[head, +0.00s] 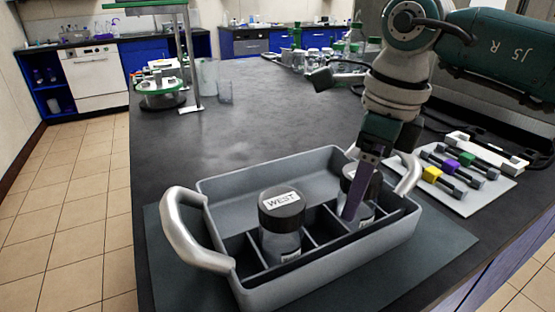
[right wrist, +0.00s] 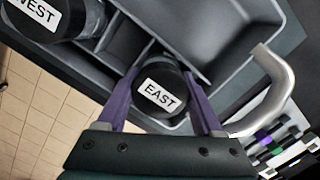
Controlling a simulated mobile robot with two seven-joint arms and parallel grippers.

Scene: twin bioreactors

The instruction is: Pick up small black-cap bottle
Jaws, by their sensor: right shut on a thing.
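A small bottle with a black cap labelled EAST (right wrist: 160,92) stands in a compartment at the right end of the grey tray (head: 228,184). My right gripper (head: 362,188) reaches down into the tray, and its purple fingers are shut on this bottle, one on each side, as the right wrist view (right wrist: 158,100) shows. In the head view the gripper partly hides the bottle. A larger black-cap jar labelled WEST (head: 282,222) stands in a compartment to its left and also shows in the right wrist view (right wrist: 48,16). My left gripper is not in view.
The tray has silver handles (head: 184,232) at both ends and lies on a dark mat (head: 440,240). A pale board (head: 478,200) with yellow, purple and green blocks lies to the right. Glassware (head: 207,74) stands farther back; the middle of the bench is clear.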

